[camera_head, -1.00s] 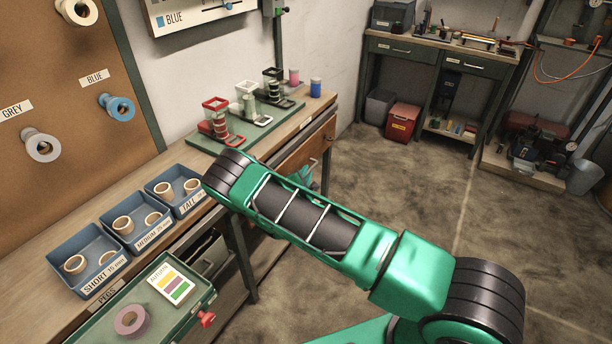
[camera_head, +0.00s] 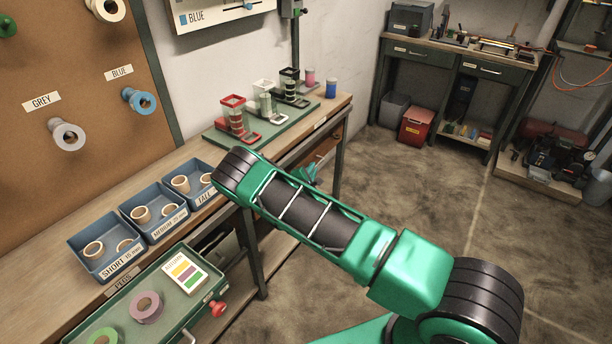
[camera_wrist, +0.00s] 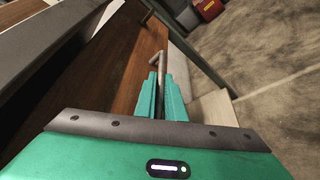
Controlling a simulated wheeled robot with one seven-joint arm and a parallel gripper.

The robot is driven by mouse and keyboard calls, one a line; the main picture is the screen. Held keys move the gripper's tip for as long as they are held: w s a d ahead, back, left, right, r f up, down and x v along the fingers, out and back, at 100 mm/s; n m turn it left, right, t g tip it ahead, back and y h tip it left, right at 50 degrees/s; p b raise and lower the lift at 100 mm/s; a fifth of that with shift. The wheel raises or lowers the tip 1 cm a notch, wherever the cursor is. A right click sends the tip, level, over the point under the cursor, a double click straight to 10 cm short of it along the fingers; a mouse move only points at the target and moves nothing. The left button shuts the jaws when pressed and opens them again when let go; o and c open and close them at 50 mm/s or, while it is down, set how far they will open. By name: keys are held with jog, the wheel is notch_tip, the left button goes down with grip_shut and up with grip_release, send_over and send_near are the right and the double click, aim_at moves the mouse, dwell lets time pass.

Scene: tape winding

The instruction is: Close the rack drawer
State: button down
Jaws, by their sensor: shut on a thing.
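The rack drawer has a brown wooden front (camera_wrist: 105,75) with a metal bar handle (camera_wrist: 158,62), both seen close up in the wrist view. My gripper (camera_wrist: 162,82) is shut on this handle, one teal finger on each side of it. In the head view my gripper (camera_head: 309,172) is small and partly hidden behind my arm, below the bench's front edge. My arm and the bench hide most of the drawer there. I cannot tell how far the drawer stands open.
The wooden bench (camera_head: 185,222) carries blue bins (camera_head: 98,262) and a green board (camera_head: 225,138) with winding stands. A green bench leg (camera_wrist: 190,45) stands near my gripper. Open floor lies right.

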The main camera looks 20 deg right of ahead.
jog(key=shift+w+a, duration=0.25)
jog(key=shift+a, duration=0.05)
jog(key=c, duration=2.1)
grip_release()
jog(key=v, duration=1)
jog(key=shift+s, duration=0.4)
